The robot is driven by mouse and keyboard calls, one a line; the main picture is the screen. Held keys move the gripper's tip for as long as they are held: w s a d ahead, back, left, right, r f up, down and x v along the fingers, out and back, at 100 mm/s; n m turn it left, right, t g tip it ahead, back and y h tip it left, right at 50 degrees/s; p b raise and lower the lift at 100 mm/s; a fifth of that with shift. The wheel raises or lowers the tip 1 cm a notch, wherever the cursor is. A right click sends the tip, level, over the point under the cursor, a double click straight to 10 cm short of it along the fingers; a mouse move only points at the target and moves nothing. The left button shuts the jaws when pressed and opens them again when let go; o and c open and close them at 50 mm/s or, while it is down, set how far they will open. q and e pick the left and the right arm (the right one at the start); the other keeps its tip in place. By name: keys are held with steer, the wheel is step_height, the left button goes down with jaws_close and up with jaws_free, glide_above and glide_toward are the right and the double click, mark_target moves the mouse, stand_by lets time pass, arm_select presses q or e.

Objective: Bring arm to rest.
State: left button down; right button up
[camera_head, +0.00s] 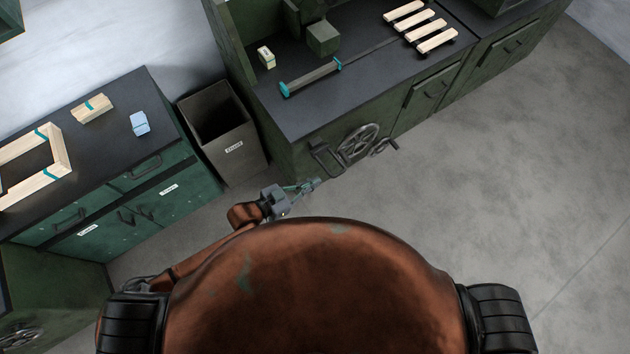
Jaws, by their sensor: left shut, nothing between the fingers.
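My left arm (205,254) reaches up from the lower left, beside my rust-brown body. My left gripper (312,184) is shut and empty. In the picture it lies just below the front of the workbench, over the grey floor, and it touches nothing that I can make out. My right arm and right gripper do not show.
A dark bin (226,150) stands between the left cabinet (110,112) and the workbench (300,118). A handwheel (358,145) juts from the workbench front. A wooden frame (62,152) and wooden slats (421,27) lie on the tops. The floor (480,190) at right is clear.

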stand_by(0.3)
